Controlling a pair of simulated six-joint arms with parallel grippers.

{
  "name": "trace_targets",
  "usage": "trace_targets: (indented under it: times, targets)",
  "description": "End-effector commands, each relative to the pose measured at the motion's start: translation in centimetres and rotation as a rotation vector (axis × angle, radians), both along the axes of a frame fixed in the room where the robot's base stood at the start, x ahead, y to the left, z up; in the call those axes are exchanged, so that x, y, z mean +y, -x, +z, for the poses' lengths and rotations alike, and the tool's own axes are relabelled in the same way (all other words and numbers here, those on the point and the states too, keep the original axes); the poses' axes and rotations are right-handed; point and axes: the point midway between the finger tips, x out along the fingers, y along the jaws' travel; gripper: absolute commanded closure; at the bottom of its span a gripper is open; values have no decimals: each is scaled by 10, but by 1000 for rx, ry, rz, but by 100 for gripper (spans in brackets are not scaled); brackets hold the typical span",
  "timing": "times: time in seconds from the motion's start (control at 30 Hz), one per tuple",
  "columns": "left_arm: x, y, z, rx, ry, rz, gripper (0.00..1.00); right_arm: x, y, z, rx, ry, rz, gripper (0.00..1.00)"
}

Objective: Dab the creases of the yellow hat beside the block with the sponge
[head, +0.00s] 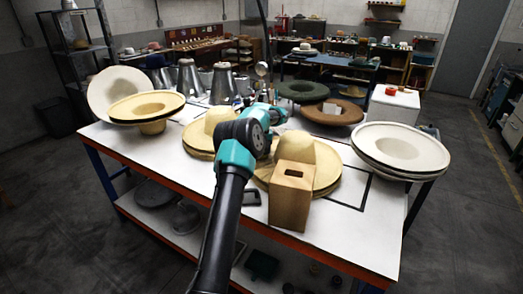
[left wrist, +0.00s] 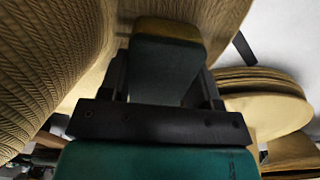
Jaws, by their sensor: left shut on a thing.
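The yellow hat (head: 326,168) lies on the bench behind and beside a tan wooden block (head: 291,195) with a slot in its top. In the left wrist view my left gripper (left wrist: 165,75) is shut on the sponge (left wrist: 168,32), dark with a tan end. Woven straw (left wrist: 45,70) fills the left side close to the sponge; contact cannot be told. My right gripper is not in view.
A stack of yellow hats (head: 198,137) stands left of my arm, and pale hats (head: 402,147) are stacked at the right. Green (head: 301,90) and brown (head: 333,112) hats lie behind. The white bench top (head: 345,235) is clear at front right.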

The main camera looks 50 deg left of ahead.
Motion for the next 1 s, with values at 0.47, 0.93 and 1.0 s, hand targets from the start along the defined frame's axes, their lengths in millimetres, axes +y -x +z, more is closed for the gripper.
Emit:
trace_targets:
  times: [0.47,0.93,1.0]
  targets:
    - [0,0,-3,0,0,0,62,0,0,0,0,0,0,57]
    - [0,0,-7,0,0,0,62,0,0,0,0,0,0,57]
    - [0,0,-8,0,0,0,62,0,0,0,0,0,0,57]
